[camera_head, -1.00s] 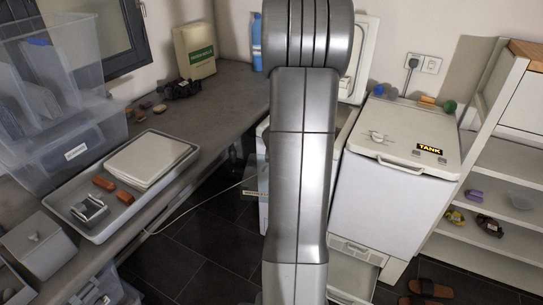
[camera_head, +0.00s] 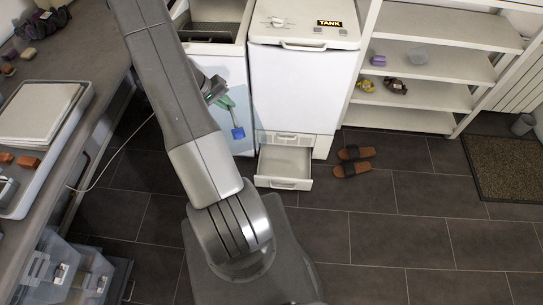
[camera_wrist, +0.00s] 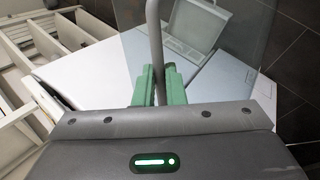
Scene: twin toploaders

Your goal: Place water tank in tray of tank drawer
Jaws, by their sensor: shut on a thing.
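The water tank (camera_wrist: 240,30) is a clear, see-through box with a grey bar handle (camera_wrist: 155,45). My gripper (camera_wrist: 158,85) has its green fingers shut on this bar, and the tank hangs beyond them. In the head view my gripper (camera_head: 222,98) is in front of the white machines, and the tank's outline is faint there. The tank drawer (camera_head: 284,166) is pulled out low on the right machine, labelled TANK, and its tray looks empty. In the wrist view the drawer (camera_wrist: 190,25) shows through the clear tank.
The right machine (camera_head: 300,85) has its lid shut; the left one (camera_head: 212,30) is open on top. Brown sandals (camera_head: 353,161) lie right of the drawer. White shelves (camera_head: 430,75) stand at right. A counter with a tray (camera_head: 75,135) is at left. The floor in front is largely clear.

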